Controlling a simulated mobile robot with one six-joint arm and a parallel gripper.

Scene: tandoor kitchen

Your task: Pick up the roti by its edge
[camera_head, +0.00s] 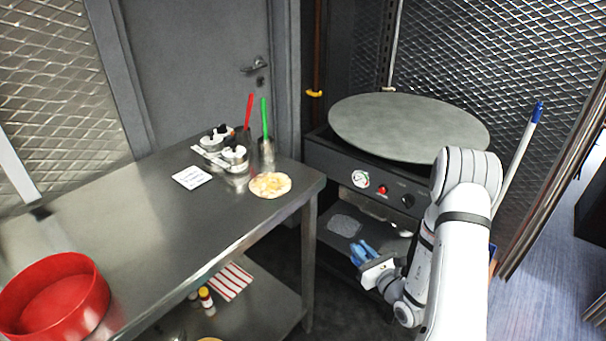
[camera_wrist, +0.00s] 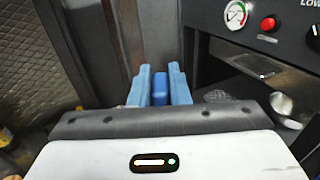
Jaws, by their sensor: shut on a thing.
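The roti (camera_head: 270,185) is a round, pale flatbread with orange-brown patches. It lies flat on the steel table (camera_head: 150,235), near the table's right corner, in the head view. My gripper (camera_head: 362,250) is low in front of the stove, below the tabletop and well to the right of the roti, apart from it. In the wrist view, my gripper (camera_wrist: 160,80) has light blue fingers closed on a darker blue block-like thing (camera_wrist: 160,90). Most of that thing is hidden, so I cannot tell what it is. The roti does not show in the wrist view.
A black stove (camera_head: 340,160) bears a wide round griddle (camera_head: 410,125). Steel pots (camera_head: 235,175) and cups with a red and a green handle stand behind the roti. A white card (camera_head: 192,177) lies to its left. A red round pan (camera_head: 55,295) is at the table's left.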

